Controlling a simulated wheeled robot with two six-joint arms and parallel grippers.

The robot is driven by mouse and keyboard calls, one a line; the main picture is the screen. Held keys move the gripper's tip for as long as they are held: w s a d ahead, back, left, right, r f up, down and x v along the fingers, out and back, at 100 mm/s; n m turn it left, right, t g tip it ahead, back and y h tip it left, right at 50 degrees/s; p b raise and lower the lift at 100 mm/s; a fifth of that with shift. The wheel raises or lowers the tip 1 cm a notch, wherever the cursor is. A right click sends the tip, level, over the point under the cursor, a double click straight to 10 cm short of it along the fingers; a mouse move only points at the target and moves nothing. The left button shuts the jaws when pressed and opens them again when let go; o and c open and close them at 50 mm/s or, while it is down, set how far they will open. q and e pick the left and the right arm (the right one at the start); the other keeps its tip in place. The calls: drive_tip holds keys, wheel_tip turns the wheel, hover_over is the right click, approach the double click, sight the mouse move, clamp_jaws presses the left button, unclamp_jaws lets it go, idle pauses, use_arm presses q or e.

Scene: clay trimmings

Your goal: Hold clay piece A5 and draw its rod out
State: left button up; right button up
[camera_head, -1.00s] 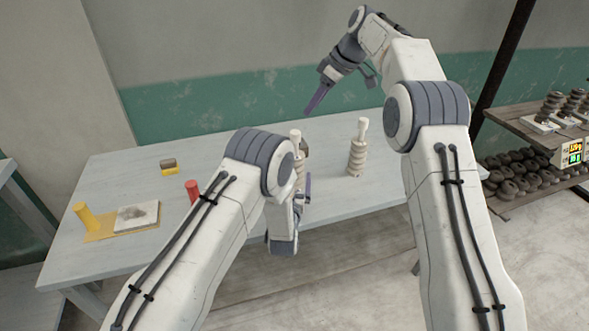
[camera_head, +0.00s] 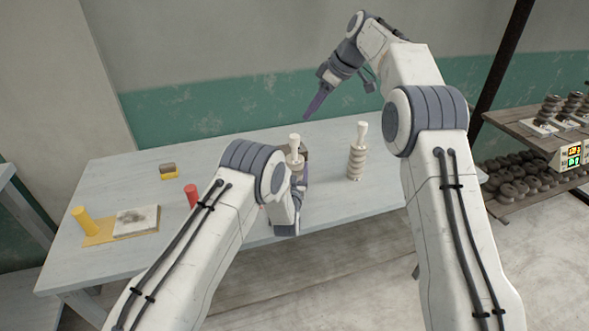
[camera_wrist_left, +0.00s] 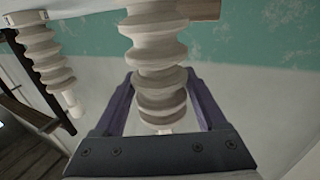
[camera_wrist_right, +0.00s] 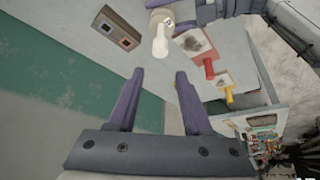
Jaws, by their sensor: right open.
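A pale ridged clay piece (camera_head: 299,172) with a rod (camera_head: 294,142) standing out of its top is upright near the table's middle. A second such piece (camera_head: 356,165), with its own rod (camera_head: 361,131), stands to its right. I cannot read a label naming A5 on either. My left gripper (camera_head: 303,187) is at the nearer piece. In the left wrist view its fingers stand open on either side of this piece (camera_wrist_left: 160,75), with narrow gaps visible. My right gripper (camera_head: 307,116) is open, empty and high above the table's back. The rod end faces it in the right wrist view (camera_wrist_right: 160,42).
A red cylinder (camera_head: 191,195), a yellow cylinder (camera_head: 85,220) beside a pale slab (camera_head: 137,219), and a small brown and yellow block (camera_head: 168,171) lie on the table's left (camera_head: 130,180). A rack with dark ridged pieces (camera_head: 540,125) stands at the right.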

use_arm(q)
clamp_jaws()
use_arm(e)
drive_tip(key=shift+o, duration=0.6)
drive_tip(key=w+d+f+m+t+h, duration=0.3)
drive_tip(key=w+d+f+m, duration=0.2)
drive_tip(key=f, duration=0.2)
drive_tip(key=m+t+y, duration=0.2)
drive_tip(key=t+y, duration=0.2)
drive_tip(key=t, duration=0.2)
approach(294, 153)
drive_tip(key=w, duration=0.2)
drive_tip(key=x, duration=1.2)
drive_tip(key=shift+s+a+r, duration=0.1)
drive_tip(key=shift+a, duration=0.1)
